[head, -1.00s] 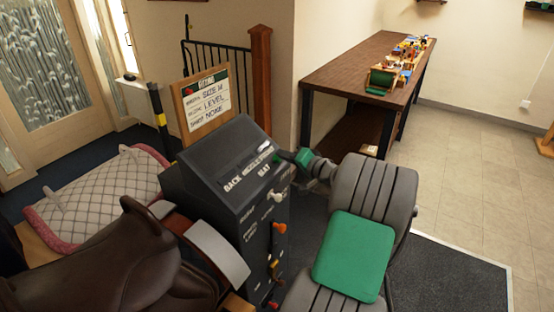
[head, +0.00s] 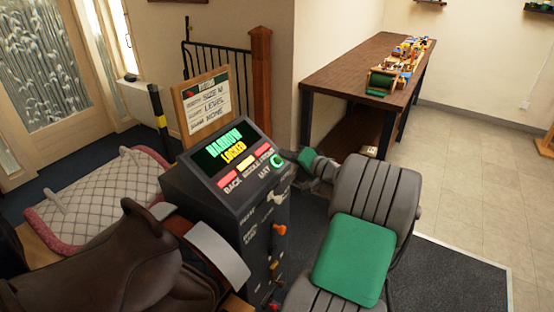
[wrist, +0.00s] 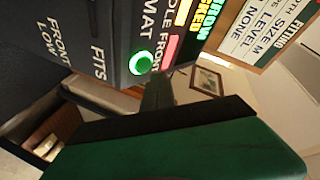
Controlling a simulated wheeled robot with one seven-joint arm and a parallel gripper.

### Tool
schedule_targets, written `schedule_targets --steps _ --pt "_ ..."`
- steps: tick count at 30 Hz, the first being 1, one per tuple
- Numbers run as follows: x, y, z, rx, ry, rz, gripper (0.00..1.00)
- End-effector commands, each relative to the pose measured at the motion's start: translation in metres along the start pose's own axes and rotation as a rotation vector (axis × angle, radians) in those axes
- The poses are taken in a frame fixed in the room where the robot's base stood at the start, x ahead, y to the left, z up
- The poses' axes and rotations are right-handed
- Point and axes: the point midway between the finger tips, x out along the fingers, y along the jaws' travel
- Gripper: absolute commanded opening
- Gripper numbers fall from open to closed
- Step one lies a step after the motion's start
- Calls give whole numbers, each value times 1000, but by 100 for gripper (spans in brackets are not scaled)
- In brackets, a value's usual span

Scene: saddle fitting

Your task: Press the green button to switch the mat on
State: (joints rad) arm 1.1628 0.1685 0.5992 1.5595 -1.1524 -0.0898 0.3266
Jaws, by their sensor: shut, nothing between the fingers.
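The green button (head: 277,160) sits at the right end of the sloped top of the dark console, by the word MAT. It glows as a bright green ring, and it shows in the wrist view (wrist: 141,63) too. The console's screen (head: 228,146) is lit and reads NARROW and LOCKED, with red and yellow bars lit below it. My gripper (head: 291,155) is shut and empty just right of the button. In the wrist view its dark fingers (wrist: 157,92) end close to the button, which is not covered. I cannot tell whether they touch.
A brown saddle (head: 130,255) stands in front left of the console, with a quilted pad (head: 95,195) behind it. A fitting sign (head: 205,103) stands behind the console. A wooden bench (head: 345,68) with several small items is at the back right.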

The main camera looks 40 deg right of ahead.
Motion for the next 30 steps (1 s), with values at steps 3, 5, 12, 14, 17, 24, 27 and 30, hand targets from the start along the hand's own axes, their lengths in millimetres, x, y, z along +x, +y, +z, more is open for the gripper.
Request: schedule_targets --steps 3,5,12,14,17,24,27,30 --pt "0 0 0 0 0 0 0" --pt "0 0 0 0 0 0 0" --pt "-11 -10 -9 0 2 0 0" --pt "-16 -13 -13 -1 2 0 0" --pt "-24 -19 -19 -1 2 1 0" --pt "-41 -31 -31 0 1 0 0" --pt "-42 -31 -30 0 -1 0 0" --pt "-42 -30 -30 0 -1 0 0"
